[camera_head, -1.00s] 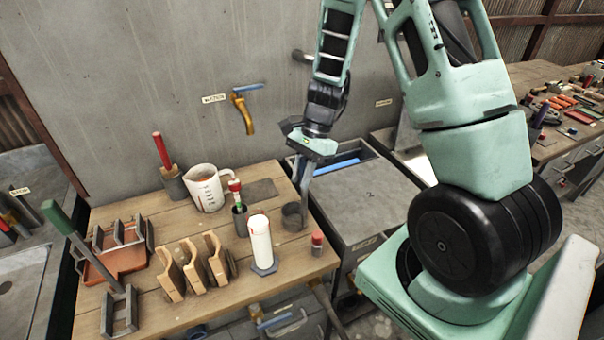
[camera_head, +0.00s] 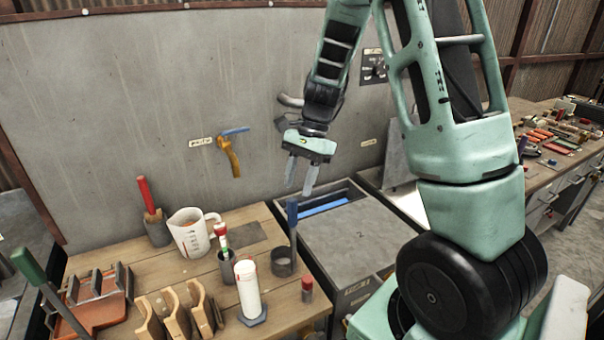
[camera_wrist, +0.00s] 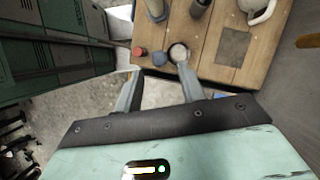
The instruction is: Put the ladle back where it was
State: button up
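What looks like the ladle, a dark round cup (camera_head: 284,262) with an upright blue handle (camera_head: 292,218), stands near the right edge of the wooden table (camera_head: 262,213). In the wrist view the round cup (camera_wrist: 178,52) shows near the table edge; its handle is hard to make out there. My gripper (camera_head: 299,188) is above the handle, apart from it, pointing down. Its two fingers are spread with nothing between them, as the wrist view also shows (camera_wrist: 158,68).
Beside the cup stand a white cylinder (camera_head: 248,290), a small red-topped piece (camera_head: 307,289) and a measuring jug (camera_head: 190,236). Wooden pieces (camera_head: 178,315) are at the front. A grey bin (camera_head: 345,235) stands right of the table.

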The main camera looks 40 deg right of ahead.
jog(key=s+a+r+n+g+h, duration=0.1)
jog(key=s+a+r+n, duration=0.1)
jog(key=a+n, duration=0.35)
jog(key=s+a+r+n, duration=0.2)
jog(key=a+n, duration=0.1)
jog(key=a, duration=0.6)
jog(key=s+a+f+n+t+h, duration=0.1)
jog(key=s+a+n+h, duration=0.2)
jog(key=s+a+n, duration=1)
jog(key=s+n, duration=0.3)
jog(key=shift+s, duration=0.25)
notch_tip(320, 180, down, 5)
jog(key=b, duration=0.5)
